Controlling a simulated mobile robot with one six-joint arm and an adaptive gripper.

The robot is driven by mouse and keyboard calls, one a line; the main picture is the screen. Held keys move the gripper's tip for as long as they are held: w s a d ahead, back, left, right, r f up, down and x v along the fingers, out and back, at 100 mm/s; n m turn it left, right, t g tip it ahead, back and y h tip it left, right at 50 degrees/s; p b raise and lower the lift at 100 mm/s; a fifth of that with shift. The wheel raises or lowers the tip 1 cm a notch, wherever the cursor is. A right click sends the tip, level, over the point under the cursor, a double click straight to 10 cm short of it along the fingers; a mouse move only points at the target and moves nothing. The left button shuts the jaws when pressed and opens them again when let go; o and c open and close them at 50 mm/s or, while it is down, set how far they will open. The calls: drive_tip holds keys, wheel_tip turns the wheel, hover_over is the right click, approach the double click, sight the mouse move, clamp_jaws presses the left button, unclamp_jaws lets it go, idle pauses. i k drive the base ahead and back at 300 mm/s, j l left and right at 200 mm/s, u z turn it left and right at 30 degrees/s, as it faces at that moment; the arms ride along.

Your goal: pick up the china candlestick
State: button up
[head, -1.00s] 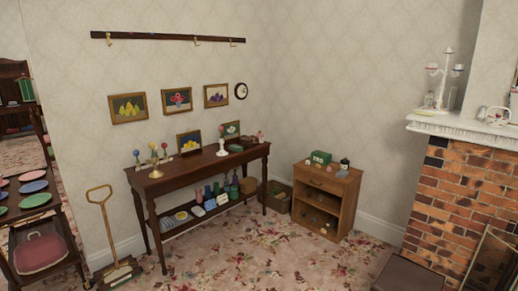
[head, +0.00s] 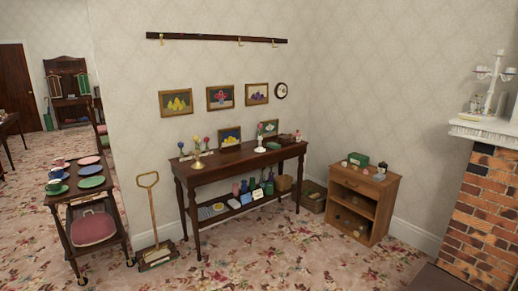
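A small white candlestick-shaped piece (head: 260,146) stands upright on the dark wooden side table (head: 232,158), right of the table's middle. It looks like the china candlestick, but it is small and its material is hard to tell. A coloured round tip shows at its top. A brass-coloured candlestick (head: 197,160) stands near the table's left end. A white branched candelabra (head: 491,84) stands on the mantel at the far right. My gripper is not in view.
Framed pictures lean at the table's back, and bottles stand on its lower shelf. A small wooden cabinet (head: 383,184) is to its right, a long-handled sweeper (head: 153,218) and a trolley with cups (head: 107,196) to its left. Patterned carpet (head: 262,262) in front is clear.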

sight(260, 149)
drive_tip(key=i+z, duration=0.15)
drive_tip(key=i, duration=1.35)
drive_tip(key=i+u, duration=0.1)
drive_tip(key=i, duration=0.4)
drive_tip(key=i+l+u, duration=0.1)
drive_tip(key=i, duration=0.45)
drive_tip(key=i+l+u, duration=0.1)
drive_tip(key=i, duration=0.4)
drive_tip(key=i+l+u, duration=0.1)
drive_tip(key=i+l, duration=0.15)
drive_tip(key=i, duration=0.25)
drive_tip(key=i+l+u, duration=0.1)
drive_tip(key=i, duration=0.4)
drive_tip(key=i+l+u, duration=0.7)
drive_tip(key=i+l, duration=0.1)
drive_tip(key=i, duration=0.1)
